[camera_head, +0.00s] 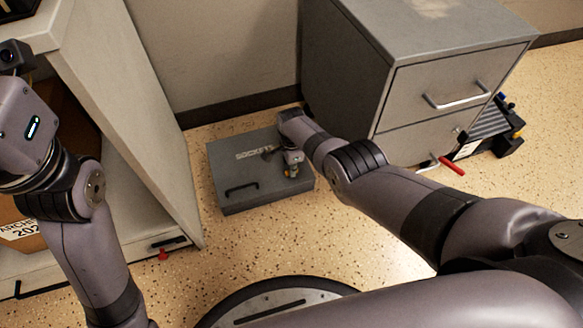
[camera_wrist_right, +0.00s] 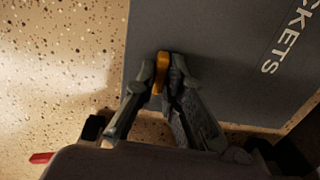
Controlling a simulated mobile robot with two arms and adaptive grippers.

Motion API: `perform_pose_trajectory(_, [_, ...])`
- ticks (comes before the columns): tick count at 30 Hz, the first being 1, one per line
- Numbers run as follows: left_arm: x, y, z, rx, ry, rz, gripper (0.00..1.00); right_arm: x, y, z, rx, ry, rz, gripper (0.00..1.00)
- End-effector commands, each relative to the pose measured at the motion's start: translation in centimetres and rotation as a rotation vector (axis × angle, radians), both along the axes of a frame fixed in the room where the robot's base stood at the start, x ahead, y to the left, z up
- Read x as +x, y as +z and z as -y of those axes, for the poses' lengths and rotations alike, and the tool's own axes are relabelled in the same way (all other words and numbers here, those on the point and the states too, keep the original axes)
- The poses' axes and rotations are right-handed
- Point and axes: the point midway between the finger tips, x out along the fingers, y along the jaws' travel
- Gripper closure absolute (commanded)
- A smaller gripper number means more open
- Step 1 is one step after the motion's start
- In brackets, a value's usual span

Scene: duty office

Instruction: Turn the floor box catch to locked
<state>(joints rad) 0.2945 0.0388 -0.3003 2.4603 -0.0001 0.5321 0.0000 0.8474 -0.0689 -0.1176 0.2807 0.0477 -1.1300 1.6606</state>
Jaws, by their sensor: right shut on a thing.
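The floor box (camera_head: 228,177) is a flat grey box with SOCKETS lettering and a dark handle (camera_head: 241,188) on its lid. It lies on the floor between the shelf and the cabinet. In the right wrist view its grey lid (camera_wrist_right: 225,60) fills the upper right. My right gripper (camera_head: 291,168) is at the box's right part. The right wrist view shows its fingers (camera_wrist_right: 162,78) shut on the yellow-orange catch (camera_wrist_right: 162,66) near the box edge. The fingers hide part of the catch, and I cannot read its position. My left arm comes in at the left; its fingers are outside the view.
A grey drawer cabinet (camera_head: 345,75) stands close behind my right arm. A red handle (camera_head: 452,165) and a dark device (camera_head: 490,130) are at its right. A pale shelf unit (camera_head: 125,110) stands left of the box. Speckled floor (camera_head: 360,245) is clear in front.

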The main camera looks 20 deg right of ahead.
Motion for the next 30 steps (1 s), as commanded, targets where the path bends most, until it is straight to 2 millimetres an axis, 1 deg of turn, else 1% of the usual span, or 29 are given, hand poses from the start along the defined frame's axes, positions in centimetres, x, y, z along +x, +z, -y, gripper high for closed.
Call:
perform_pose_trajectory(3, [0.00, -0.02, 0.00, 0.000, 0.000, 0.000, 0.70, 0.12, 0.05, 0.10, 0.000, -0.003, 0.003, 1.00])
perform_pose_trajectory(4, [0.00, -0.02, 0.00, 0.000, 0.000, 0.000, 0.70, 0.12, 0.05, 0.10, -0.001, -0.003, 0.003, 0.88])
perform_pose_trajectory(13, [-0.01, -0.01, -0.01, 0.000, 0.000, 0.000, 0.70, 0.05, 0.02, 0.07, 0.000, -0.001, 0.002, 0.68])
perform_pose_trajectory(24, [-0.10, -0.04, -0.10, -0.001, 0.001, 0.001, 0.70, 0.02, 0.08, 0.02, 0.000, 0.000, 0.000, 0.67])
perform_pose_trajectory(30, [-0.07, -0.02, -0.05, -0.001, 0.000, 0.001, 0.70, 0.21, 0.90, -0.02, 0.001, 0.001, 0.003, 0.67])
